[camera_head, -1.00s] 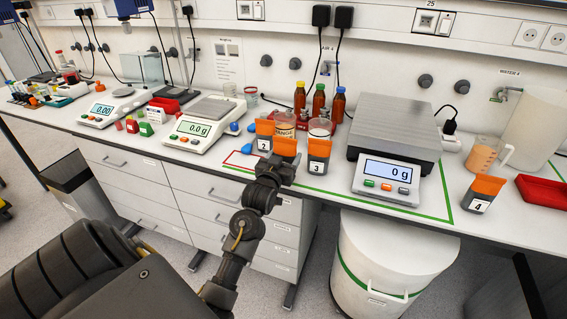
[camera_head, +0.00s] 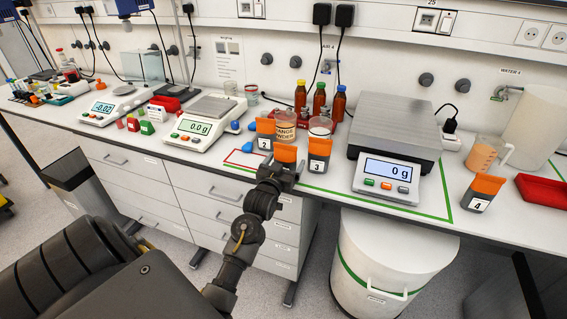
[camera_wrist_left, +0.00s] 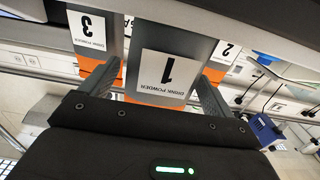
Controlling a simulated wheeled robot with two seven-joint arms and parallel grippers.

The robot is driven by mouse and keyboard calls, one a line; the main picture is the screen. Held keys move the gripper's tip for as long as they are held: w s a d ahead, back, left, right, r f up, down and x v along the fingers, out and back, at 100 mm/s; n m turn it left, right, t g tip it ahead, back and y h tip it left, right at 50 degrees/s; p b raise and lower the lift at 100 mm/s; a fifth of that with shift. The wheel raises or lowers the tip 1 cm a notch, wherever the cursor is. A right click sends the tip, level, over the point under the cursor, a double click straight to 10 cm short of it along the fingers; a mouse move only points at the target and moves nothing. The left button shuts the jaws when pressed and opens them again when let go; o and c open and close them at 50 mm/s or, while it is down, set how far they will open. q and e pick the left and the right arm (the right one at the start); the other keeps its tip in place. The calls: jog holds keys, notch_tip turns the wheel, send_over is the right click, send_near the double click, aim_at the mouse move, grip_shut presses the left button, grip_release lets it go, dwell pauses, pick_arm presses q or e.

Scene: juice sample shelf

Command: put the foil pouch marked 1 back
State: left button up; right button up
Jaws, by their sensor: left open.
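The foil pouch marked 1 (camera_head: 286,153) stands on the bench between the pouch marked 2 (camera_head: 265,133) and the pouch marked 3 (camera_head: 319,155). Each has a grey body and an orange top. In the left wrist view, pouch 1 (camera_wrist_left: 165,68) shows its label upside down. My left gripper (camera_head: 279,174) is in front of pouch 1 and hides its lower part in the head view. In the left wrist view, the left gripper (camera_wrist_left: 158,88) is open, its fingers apart on either side of pouch 1. My right gripper is not in view.
A red outline (camera_head: 235,164) lies left of the pouches. An orange powder tub (camera_head: 284,127) and brown bottles (camera_head: 319,99) stand behind. A large scale (camera_head: 394,133) is to the right, with pouch 4 (camera_head: 483,193) beyond it. A white bin (camera_head: 390,257) stands below the bench.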

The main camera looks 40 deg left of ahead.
pick_arm(q)
jog(key=shift+r, duration=0.2)
jog(key=b+v, duration=0.2)
jog(key=v, duration=1)
jog(key=shift+f, duration=0.1)
